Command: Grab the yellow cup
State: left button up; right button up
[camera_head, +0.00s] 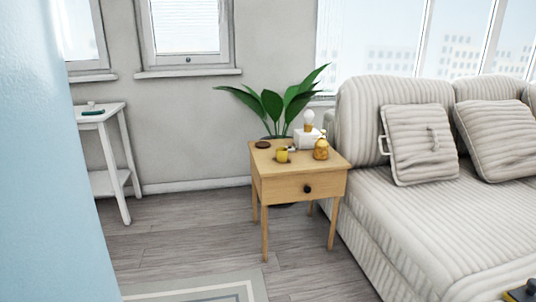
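A small yellow cup (282,155) stands on the top of a wooden side table (270,187), near the middle of the tabletop. It looks upright. Neither of my grippers shows in the head view, so the cup is apart from anything of mine that I can see.
On the table stand a dark round item (262,144), a white box-like item with a bulb (308,137) and an amber bottle-like object (321,149). A plant (272,103) rises behind. A striped sofa (440,215) borders the right, a light-blue surface (45,170) the left. Floor before the table is open.

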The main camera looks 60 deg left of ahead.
aim_at(281, 152)
jog(key=j+u, duration=0.1)
jog(key=u, duration=1.7)
